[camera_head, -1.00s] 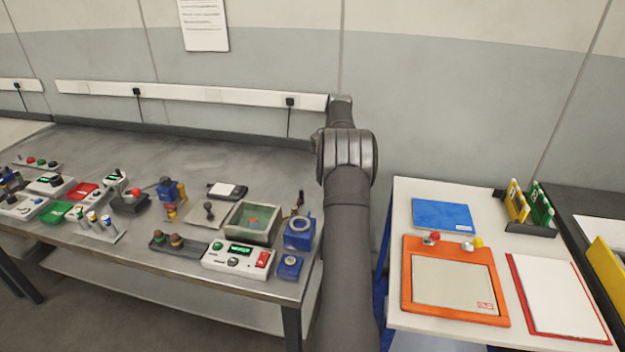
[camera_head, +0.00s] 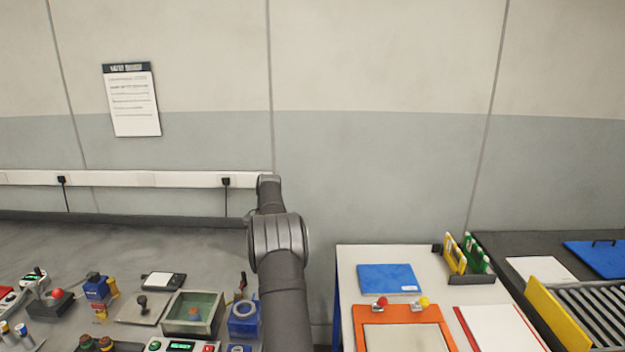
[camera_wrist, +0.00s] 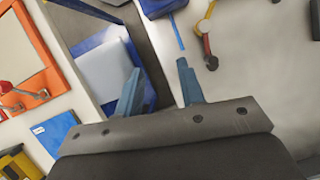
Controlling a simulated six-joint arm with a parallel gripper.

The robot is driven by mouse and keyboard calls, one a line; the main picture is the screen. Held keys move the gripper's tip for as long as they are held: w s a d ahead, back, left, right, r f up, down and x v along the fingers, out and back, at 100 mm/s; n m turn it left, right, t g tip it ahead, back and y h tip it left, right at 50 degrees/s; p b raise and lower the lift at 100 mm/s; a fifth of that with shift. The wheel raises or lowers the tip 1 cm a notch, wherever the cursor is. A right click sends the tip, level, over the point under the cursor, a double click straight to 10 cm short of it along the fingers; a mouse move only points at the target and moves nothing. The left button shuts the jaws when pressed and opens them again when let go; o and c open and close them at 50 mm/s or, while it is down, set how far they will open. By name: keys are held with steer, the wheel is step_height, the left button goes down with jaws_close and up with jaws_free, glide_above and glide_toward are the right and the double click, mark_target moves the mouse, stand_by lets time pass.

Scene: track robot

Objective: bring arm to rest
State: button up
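My gripper (camera_wrist: 160,75) shows in the wrist view with its two blue-grey fingers spread apart. Nothing is between the fingertips, and the gripper is open and empty. In the head view my arm (camera_head: 280,265) rises in the middle, in front of the gap between the two tables. Its upper joint bends away toward the wall. The gripper itself is hidden in the head view.
The grey bench (camera_head: 120,240) at left holds a green-grey bin (camera_head: 180,325) and several devices. The white table (camera_head: 350,262) at right holds a blue folder (camera_head: 388,279), an orange tray (camera_head: 443,324) and a card rack (camera_head: 470,277). Rollers (camera_head: 600,310) lie farther right.

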mark_target(243, 272)
steer(key=a+f, duration=0.1)
steer(key=a, duration=0.1)
steer(key=w+a+f, duration=0.1)
steer(key=a+f, duration=0.1)
steer(key=a, duration=0.1)
steer(key=a+f, duration=0.2)
steer(key=a, duration=0.1)
steer(key=shift+w, duration=0.3)
step_height(243, 272, down, 2)
steer(key=shift+d+f, duration=0.15)
steer(key=shift+f, duration=0.75)
